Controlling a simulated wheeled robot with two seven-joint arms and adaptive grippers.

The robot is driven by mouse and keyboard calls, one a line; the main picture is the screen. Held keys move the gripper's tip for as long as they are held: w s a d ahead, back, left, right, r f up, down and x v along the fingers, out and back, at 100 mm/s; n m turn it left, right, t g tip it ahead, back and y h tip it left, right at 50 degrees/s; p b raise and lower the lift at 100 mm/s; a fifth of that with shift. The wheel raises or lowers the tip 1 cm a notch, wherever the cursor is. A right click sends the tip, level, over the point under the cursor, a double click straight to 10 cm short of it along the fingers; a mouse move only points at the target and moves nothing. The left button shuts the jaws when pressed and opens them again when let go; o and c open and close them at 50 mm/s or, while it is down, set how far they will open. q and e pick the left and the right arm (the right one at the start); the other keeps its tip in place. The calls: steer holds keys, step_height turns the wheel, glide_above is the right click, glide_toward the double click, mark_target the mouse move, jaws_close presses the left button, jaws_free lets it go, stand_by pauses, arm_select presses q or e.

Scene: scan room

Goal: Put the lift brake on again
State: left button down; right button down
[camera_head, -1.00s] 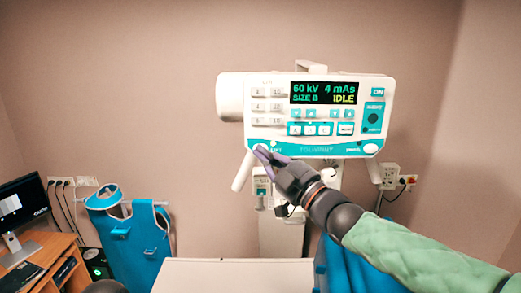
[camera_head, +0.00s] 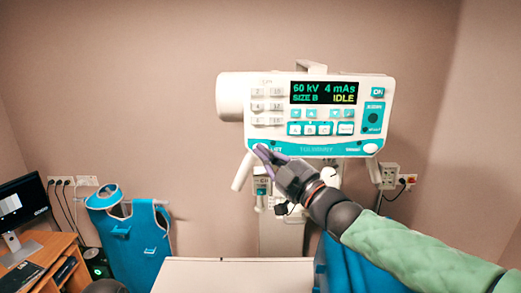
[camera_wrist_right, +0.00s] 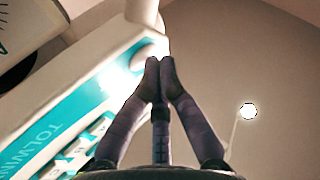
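The white x-ray control head (camera_head: 310,115) has a teal strip marked "LIFT" at its lower left. A pale round knob at that corner is mostly hidden behind my fingers in the head view; a white knob shows in the right wrist view (camera_wrist_right: 150,48) just beyond the fingertips. My right gripper (camera_head: 262,152) reaches up from the lower right to this corner. In the right wrist view its two dark fingers (camera_wrist_right: 160,65) meet at the tips, with nothing visible between them. Whether they touch the knob I cannot tell. My left gripper is out of view.
A white handle (camera_head: 242,171) hangs just left of my fingertips. Another white knob (camera_head: 370,148) is at the panel's lower right. The display (camera_head: 323,93) reads IDLE. A white table top (camera_head: 235,275) lies below; a blue apron (camera_head: 135,245) hangs at left.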

steer(key=shift+s+b, duration=0.4)
steer(key=shift+s, duration=0.35)
steer(key=shift+s+b, duration=1.2)
steer(key=shift+s, duration=1.3)
